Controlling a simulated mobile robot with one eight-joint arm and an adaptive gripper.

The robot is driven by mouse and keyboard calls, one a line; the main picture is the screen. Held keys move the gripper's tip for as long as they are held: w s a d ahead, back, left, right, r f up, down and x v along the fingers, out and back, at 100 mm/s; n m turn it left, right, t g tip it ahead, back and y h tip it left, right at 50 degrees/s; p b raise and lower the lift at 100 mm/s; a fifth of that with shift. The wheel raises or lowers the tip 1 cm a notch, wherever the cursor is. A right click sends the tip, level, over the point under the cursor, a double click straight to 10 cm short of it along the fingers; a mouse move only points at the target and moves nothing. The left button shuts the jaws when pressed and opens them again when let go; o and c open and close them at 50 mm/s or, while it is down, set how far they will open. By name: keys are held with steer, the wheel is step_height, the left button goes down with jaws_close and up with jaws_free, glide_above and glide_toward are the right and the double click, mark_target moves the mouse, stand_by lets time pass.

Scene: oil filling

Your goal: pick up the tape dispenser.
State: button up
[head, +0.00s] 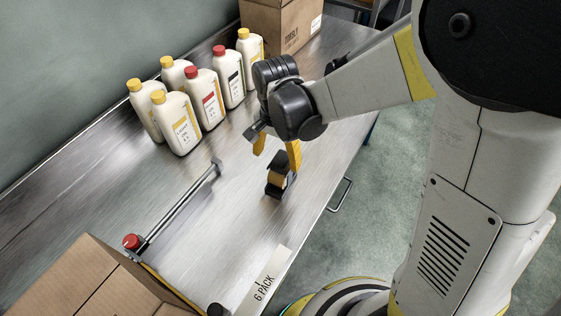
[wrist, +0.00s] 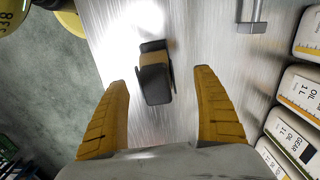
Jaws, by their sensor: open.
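The tape dispenser (head: 277,184) is small and black with a tan roll of tape. It stands on the metal table near its right edge in the head view. My gripper (head: 276,152) is above and just behind it, with yellow fingers pointing down. In the wrist view the dispenser (wrist: 154,72) lies ahead of the fingertips, nearer the left finger. My gripper (wrist: 160,75) is open, with its fingers spread apart and nothing held between them.
Several white oil bottles (head: 181,123) with yellow or red caps stand at the back left of the metal table (head: 110,195). A metal bar (head: 182,208) lies left of the dispenser. Cardboard boxes stand at the back (head: 283,25) and front left (head: 95,285). The table around the dispenser is clear.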

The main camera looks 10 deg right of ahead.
steer(key=f+b, duration=0.1)
steer(key=f, duration=0.1)
steer(key=f+b, duration=0.1)
steer(key=f, duration=0.1)
steer(key=d+f+b, duration=0.1)
steer(key=f, duration=0.1)
steer(key=shift+w+f, duration=0.15)
steer(key=shift+w, duration=0.05)
steer(key=shift+d, duration=0.1)
steer(key=c, duration=1.5)
